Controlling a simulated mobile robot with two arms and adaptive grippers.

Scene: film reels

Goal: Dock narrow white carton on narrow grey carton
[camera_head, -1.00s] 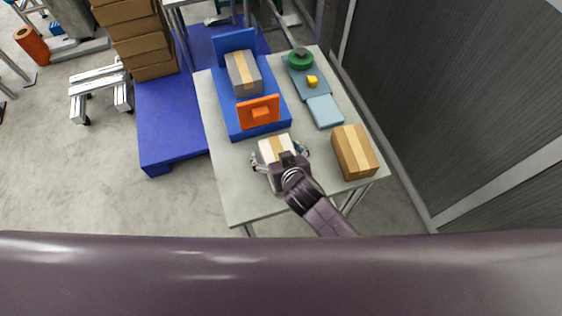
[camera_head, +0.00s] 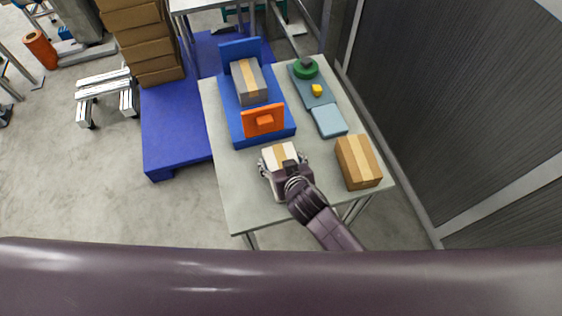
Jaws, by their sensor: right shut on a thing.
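The narrow white carton (camera_head: 279,154), with a tan tape strip, is at the front middle of the table. My right gripper (camera_head: 283,164) is shut on it, with fingers on its two sides; the gripper hides its near part. I cannot tell whether the carton touches the table. The narrow grey carton (camera_head: 242,84), also with a tan strip, lies in the blue tray (camera_head: 284,115) farther back. An orange plate with a raised block (camera_head: 263,121) stands at the tray's near end, between the two cartons. My left gripper is not in view.
A brown carton (camera_head: 357,162) stands to the right of my gripper. A pale blue block (camera_head: 328,120), a slate base with a yellow knob (camera_head: 317,90) and a green disc (camera_head: 305,68) lie along the right side. The table's front left (camera_head: 240,200) is clear.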

